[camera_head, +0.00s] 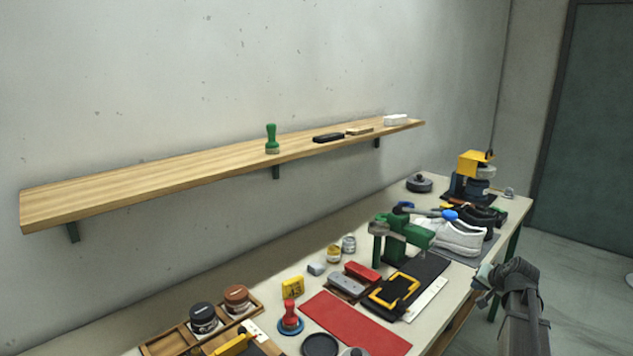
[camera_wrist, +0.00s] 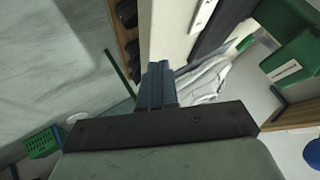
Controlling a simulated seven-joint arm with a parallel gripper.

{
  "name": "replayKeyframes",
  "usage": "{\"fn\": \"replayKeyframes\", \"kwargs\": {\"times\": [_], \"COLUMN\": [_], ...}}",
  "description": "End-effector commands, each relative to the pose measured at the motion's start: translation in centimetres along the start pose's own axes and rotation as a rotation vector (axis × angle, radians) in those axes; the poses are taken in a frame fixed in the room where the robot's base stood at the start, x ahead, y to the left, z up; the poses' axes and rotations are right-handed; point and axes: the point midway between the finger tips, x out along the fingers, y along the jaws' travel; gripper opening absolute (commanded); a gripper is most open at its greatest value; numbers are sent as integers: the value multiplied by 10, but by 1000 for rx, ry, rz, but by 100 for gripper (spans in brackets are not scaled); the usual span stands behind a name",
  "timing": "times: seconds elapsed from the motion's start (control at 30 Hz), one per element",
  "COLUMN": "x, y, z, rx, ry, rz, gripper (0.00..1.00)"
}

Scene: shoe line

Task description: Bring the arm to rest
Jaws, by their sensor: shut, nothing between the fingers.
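My gripper (camera_head: 486,279) is at the right in the head view, beside the right front edge of the workbench (camera_head: 468,262). In the wrist view its two blue-grey fingers (camera_wrist: 157,84) are together, with nothing between them. The fingers appear clear of the bench and touch nothing that I can make out. My forearm runs down from there out of the bottom of the head view.
White shoes (camera_head: 455,238), a green press (camera_head: 388,240) and a yellow-topped machine (camera_head: 474,165) stand on the bench. A red mat (camera_head: 355,322) lies nearer. A wooden shelf (camera_head: 150,180) is on the wall. The floor (camera_head: 575,290) to the right looks open.

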Motion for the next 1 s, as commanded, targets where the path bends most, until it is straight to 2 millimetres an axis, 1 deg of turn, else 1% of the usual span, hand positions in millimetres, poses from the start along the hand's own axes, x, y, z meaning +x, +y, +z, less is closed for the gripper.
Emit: {"fn": "replayKeyframes", "kwargs": {"times": [0.03, 0.13, 0.2, 0.3, 0.37, 0.47, 0.57, 0.67, 0.7, 0.77, 0.8, 0.87, 0.9, 0.97, 1.0], "x": [-2, -1, 2, 11, 18, 31, 46, 64, 72, 83, 90, 99, 105, 112, 116], "y": [17, 46, 65, 80, 86, 94, 98, 98, 99, 98, 97, 96, 97, 96, 97], "z": [-3, -3, 3, 16, 28, 49, 77, 114, 132, 160, 178, 207, 226, 255, 274], "rx": [24, 66, 92, 109, 114, 116, 112, 97, 89, 74, 63, 46, 34, 16, 3], "ry": [11, 28, 29, 15, 1, -31, -75, -135, -163, -209, -240, -287, -318, -365, -396], "rz": [8, 22, 32, 44, 52, 64, 77, 92, 99, 110, 118, 129, 138, 149, 158], "gripper": [0, 0, 0, 0, 0, 0, 0, 0, 0, 0, 0, 0, 0, 0, 0]}}
